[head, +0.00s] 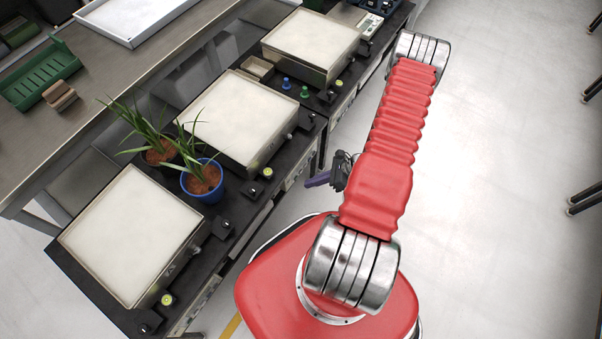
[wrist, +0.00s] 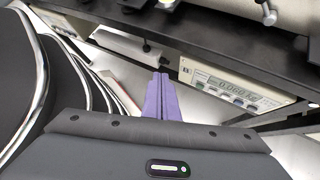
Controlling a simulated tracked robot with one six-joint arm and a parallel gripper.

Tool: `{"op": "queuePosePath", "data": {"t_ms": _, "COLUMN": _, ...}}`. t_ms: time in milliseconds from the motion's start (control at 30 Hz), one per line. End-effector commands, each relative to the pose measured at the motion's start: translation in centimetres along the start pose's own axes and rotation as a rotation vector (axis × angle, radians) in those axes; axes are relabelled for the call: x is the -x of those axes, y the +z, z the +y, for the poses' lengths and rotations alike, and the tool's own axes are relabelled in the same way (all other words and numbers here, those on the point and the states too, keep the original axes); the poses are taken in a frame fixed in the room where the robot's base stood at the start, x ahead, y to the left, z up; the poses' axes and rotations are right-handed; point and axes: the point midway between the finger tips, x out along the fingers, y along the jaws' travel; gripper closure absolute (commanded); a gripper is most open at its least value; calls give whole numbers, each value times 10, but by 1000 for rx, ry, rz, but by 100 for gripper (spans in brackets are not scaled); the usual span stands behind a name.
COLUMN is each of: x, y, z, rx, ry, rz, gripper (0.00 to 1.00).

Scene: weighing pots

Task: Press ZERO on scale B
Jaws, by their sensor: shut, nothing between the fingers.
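Three scales with pale square platforms stand in a row on a black bench in the head view: a near one (head: 132,235), a middle one (head: 240,118) and a far one (head: 312,45). I cannot read which is scale B. In the wrist view a cream scale panel (wrist: 236,88) shows a lit display (wrist: 245,92), seemingly in kg, with a row of small buttons (wrist: 222,92) below; their labels are unreadable. My gripper (head: 312,182), with purple fingers, is shut and empty beside the bench's front edge. In the wrist view its fingers (wrist: 162,76) are left of the panel, apart from the buttons.
A plant in a blue pot (head: 203,188) and one in a dark pot (head: 160,152) stand between the near and middle scales. Small blue and green weights (head: 304,92) stand near the far scale. A dark bench edge (wrist: 215,52) overhangs the panel.

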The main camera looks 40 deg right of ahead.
Motion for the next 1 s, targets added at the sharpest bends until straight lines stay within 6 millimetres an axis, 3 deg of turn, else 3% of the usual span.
{"op": "queuePosePath", "data": {"t_ms": 267, "x": -39, "y": -72, "z": -22, "rx": -355, "ry": -173, "rz": -58, "gripper": 100}}
{"op": "queuePosePath", "data": {"t_ms": 400, "x": -52, "y": -111, "z": -45, "rx": -563, "ry": -301, "rz": -86, "gripper": 100}}
{"op": "queuePosePath", "data": {"t_ms": 500, "x": -51, "y": -130, "z": -67, "rx": -678, "ry": -391, "rz": -104, "gripper": 100}}
{"op": "queuePosePath", "data": {"t_ms": 700, "x": -40, "y": -143, "z": -95, "rx": -807, "ry": -493, "rz": -129, "gripper": 100}}
{"op": "queuePosePath", "data": {"t_ms": 1000, "x": -39, "y": -143, "z": -96, "rx": -825, "ry": -497, "rz": -133, "gripper": 100}}
